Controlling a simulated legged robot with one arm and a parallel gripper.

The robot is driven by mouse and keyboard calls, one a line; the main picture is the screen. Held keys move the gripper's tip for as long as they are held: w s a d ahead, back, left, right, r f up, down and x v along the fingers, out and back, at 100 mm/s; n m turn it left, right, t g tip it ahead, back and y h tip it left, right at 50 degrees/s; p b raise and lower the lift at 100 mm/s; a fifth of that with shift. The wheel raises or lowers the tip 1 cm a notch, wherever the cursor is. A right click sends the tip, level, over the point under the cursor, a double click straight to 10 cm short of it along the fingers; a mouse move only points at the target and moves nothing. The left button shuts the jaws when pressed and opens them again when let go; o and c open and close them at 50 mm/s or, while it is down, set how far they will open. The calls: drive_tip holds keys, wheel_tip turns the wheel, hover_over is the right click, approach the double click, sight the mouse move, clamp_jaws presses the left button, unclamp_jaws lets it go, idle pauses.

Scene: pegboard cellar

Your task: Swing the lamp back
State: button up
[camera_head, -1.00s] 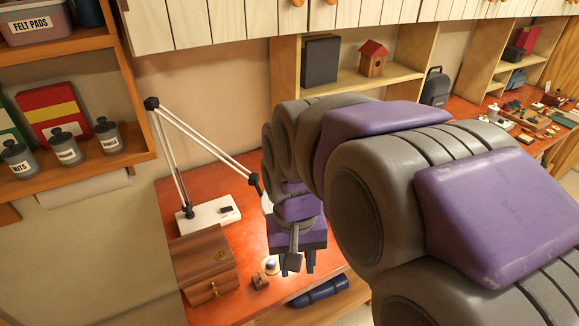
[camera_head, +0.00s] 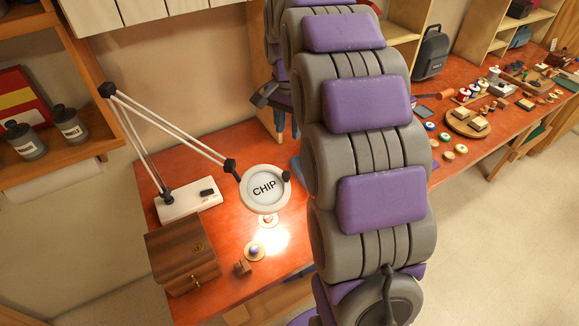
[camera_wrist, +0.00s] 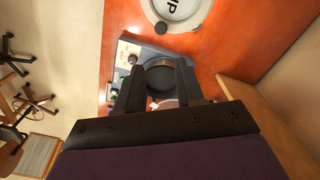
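The magnifier lamp has a round white head (camera_head: 264,188) with "CHIP" showing in its lens. The lamp head also shows at the top of the wrist view (camera_wrist: 180,8), cut off by the frame edge. My gripper (camera_wrist: 163,68) has its fingers apart, away from the head. In the head view it is partly hidden behind my arm links, near the back wall.
A wooden box (camera_head: 182,254) stands at the desk's front left. A small brown block (camera_head: 242,268) and small round discs (camera_head: 254,251) lie near the light. A dark round item (camera_wrist: 160,76) shows between my fingers.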

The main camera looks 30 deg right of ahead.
hover_over(286, 173)
wheel_tip(286, 173, down, 7)
drive_tip(key=f, duration=0.2)
drive_tip(key=f+b, duration=0.1)
drive_tip(key=f, duration=0.5)
drive_tip(key=shift+d+b, duration=0.25)
drive_tip(key=shift+b, duration=0.05)
drive_tip(key=shift+a+f, duration=0.35)
drive_tip(key=shift+a, duration=0.1)
drive_tip(key=shift+d, duration=0.25)
drive_tip(key=c, duration=0.4)
drive_tip(key=shift+s+a, duration=0.1)
clamp_jaws()
